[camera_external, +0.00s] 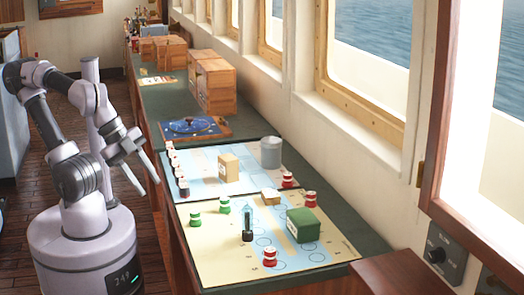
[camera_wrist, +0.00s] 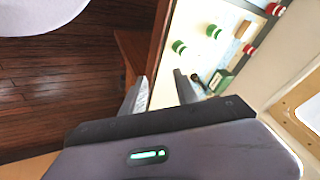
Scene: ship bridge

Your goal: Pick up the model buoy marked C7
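Several small model buoys stand on the charts. Two green ones, a left one (camera_external: 196,219) and a right one (camera_external: 224,205), are on the near chart. Red-and-white ones include a front buoy (camera_external: 270,257), a right buoy (camera_external: 311,199) and one by the grey cylinder (camera_external: 288,179). I cannot read C7 on any. My gripper (camera_external: 147,181) is open and empty, left of the table. In the wrist view my gripper (camera_wrist: 158,82) has its fingers apart, with green buoys (camera_wrist: 179,47) (camera_wrist: 213,31) beyond.
A green box (camera_external: 304,225), a dark upright object (camera_external: 247,227), a tan block (camera_external: 229,167) and a grey cylinder (camera_external: 270,153) stand among the buoys. Wooden crates (camera_external: 213,84) stand farther back. The counter edge lies beside my gripper; windows line the right.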

